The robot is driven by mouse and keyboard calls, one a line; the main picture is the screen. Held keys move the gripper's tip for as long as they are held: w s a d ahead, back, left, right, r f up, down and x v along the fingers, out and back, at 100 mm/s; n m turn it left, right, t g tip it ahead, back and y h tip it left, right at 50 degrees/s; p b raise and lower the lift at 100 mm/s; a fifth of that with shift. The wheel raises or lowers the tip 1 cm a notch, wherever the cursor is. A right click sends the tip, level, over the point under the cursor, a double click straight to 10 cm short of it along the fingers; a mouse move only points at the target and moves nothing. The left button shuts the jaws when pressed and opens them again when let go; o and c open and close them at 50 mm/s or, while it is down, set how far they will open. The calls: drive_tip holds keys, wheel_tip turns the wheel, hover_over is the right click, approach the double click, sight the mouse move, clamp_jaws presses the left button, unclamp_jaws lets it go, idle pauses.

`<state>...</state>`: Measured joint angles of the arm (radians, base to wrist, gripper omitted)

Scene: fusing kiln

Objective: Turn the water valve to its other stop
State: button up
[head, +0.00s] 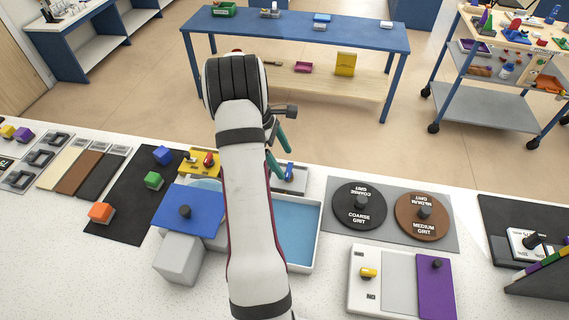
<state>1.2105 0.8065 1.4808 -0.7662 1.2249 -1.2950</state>
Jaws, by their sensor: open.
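A small blue lever (289,172), which looks like the water valve, stands on a light grey plate (298,187) at the back edge of the blue-floored tray. My gripper (277,149) has two green fingers and is open, with nothing seen between them. In the picture its fingers show just left of and above the blue lever; I cannot tell the distance between them or whether they touch. My arm hides part of the plate and the middle of the tray.
The white-rimmed tray (317,235) lies under my arm. To its left are a yellow plate (200,170) with a red knob (209,159) and a blue board (190,220). Two round grit discs, coarse (359,198) and medium (422,225), lie right. A switch panel (360,295) is in front.

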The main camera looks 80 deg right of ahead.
sight(289, 169)
drive_tip(key=shift+x, duration=1.75)
drive_tip(key=c, duration=1.4)
